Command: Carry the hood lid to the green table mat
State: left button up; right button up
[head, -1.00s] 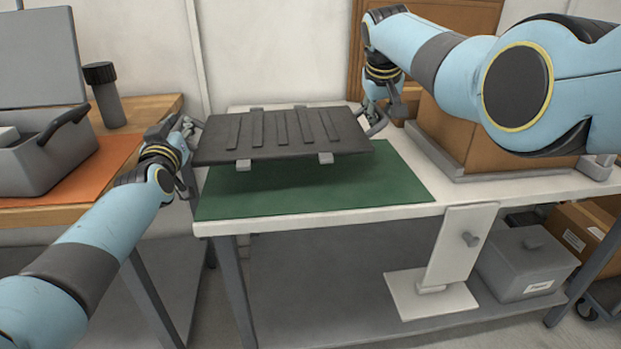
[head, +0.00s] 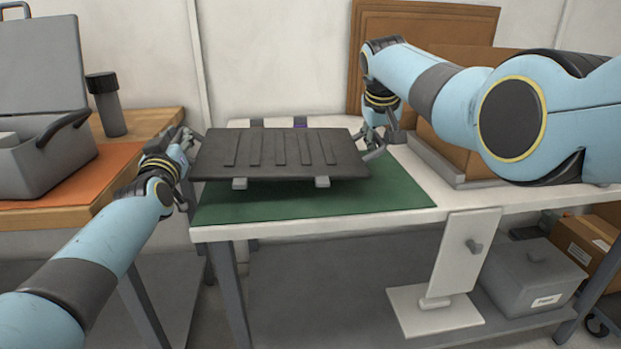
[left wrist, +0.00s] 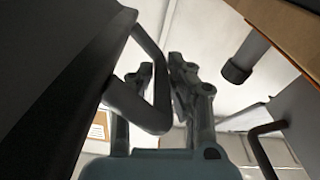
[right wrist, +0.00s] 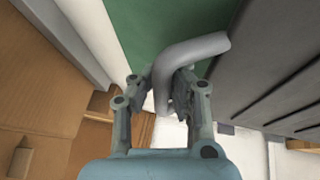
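The hood lid (head: 280,155) is a dark grey ribbed panel with light tabs along its front edge. It is held over the green table mat (head: 310,205), whose front and right parts show; the lid hides the rest. My left gripper (head: 188,146) is at the lid's left side, its fingers closed around the side handle (left wrist: 152,112) in the left wrist view. My right gripper (head: 372,142) is at the lid's right side, closed on the other handle (right wrist: 190,50), as the right wrist view shows. Any gap under the lid is hard to judge.
The mat lies on a white table (head: 420,185) with a cardboard box on a grey tray (head: 445,160) at its right. A wooden bench at left bears a grey case (head: 50,165) and a dark bottle (head: 107,105). A grey bin (head: 530,275) sits on the lower shelf.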

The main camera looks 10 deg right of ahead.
pick_arm(q)
jog(key=o, duration=0.3)
jog(key=shift+g, duration=0.4)
jog(key=f, duration=0.2)
jog(key=s+f, duration=0.1)
jog(key=f, duration=0.1)
jog(key=shift+d, duration=0.1)
pick_arm(e)
jog(key=o, duration=0.4)
jog(key=shift+d+f, duration=0.1)
jog(key=shift+d, duration=0.05)
pick_arm(q)
jog(key=shift+o, duration=0.2)
pick_arm(e)
jog(key=shift+o, duration=0.2)
jog(key=shift+w, duration=0.1)
jog(key=shift+w+f, duration=0.35)
jog(key=shift+w, duration=0.05)
jog(key=shift+w+f, duration=0.2)
pick_arm(q)
jog(key=s+r, duration=0.3)
jog(key=s, duration=0.4)
jog(key=shift+t, duration=0.4)
pick_arm(e)
jog(key=shift+s+r, duration=0.2)
jog(key=shift+r, duration=0.05)
pick_arm(q)
jog(key=shift+r, duration=0.1)
